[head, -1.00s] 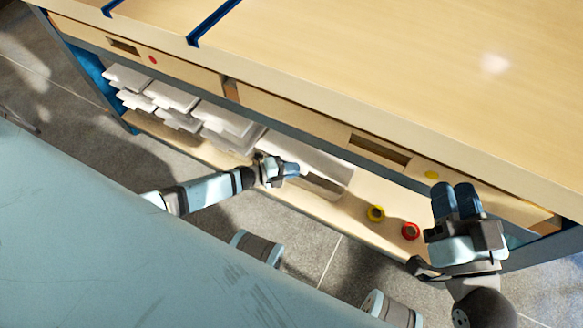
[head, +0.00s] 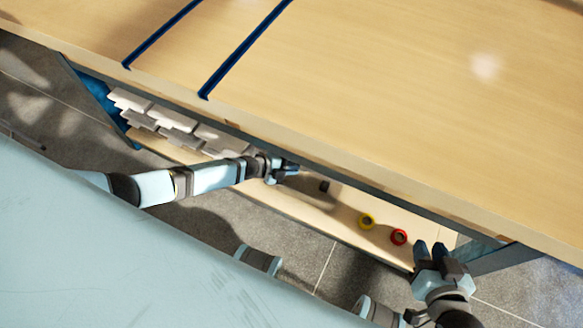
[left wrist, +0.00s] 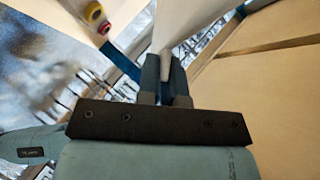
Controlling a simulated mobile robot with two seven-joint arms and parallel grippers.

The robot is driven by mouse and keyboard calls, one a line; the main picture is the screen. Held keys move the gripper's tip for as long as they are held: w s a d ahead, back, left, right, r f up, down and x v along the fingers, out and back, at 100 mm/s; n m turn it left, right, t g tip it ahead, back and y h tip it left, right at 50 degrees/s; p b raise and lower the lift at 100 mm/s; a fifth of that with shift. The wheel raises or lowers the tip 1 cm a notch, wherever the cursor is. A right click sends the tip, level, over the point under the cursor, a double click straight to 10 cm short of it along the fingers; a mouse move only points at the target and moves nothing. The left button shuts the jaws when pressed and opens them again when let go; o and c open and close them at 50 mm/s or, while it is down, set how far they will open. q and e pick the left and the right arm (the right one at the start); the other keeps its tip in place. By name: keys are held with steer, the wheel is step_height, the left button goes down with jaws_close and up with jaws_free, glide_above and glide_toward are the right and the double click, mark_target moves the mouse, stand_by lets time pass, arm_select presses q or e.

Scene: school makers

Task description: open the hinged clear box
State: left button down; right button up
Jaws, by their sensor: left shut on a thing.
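In the left wrist view my left gripper (left wrist: 166,72) is shut on the narrow end of a pale, whitish piece (left wrist: 183,25). This may be part of the clear box; its whole shape is not visible. In the head view my left gripper (head: 288,170) is at the lower shelf, just under the table's edge, and what it holds is hidden there. My right gripper (head: 429,248) is at the right end of the shelf, empty, its two blue fingers close together. I cannot tell whether it is shut.
Several white stacked trays (head: 172,120) fill the shelf's left part. A yellow ring-shaped roll (head: 367,221), a red one (head: 398,237) and a small dark object (head: 324,187) sit on the shelf (head: 345,208). The wooden tabletop (head: 400,100) overhangs it.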

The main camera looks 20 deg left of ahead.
stand_by(0.3)
arm_select(q)
steer(key=c, duration=1.3)
jaws_free()
steer(key=p+v, duration=0.3)
steer(key=v, duration=1)
steer(key=shift+a+r, duration=0.2)
steer(key=shift+a, duration=0.1)
steer(key=shift+s, duration=0.1)
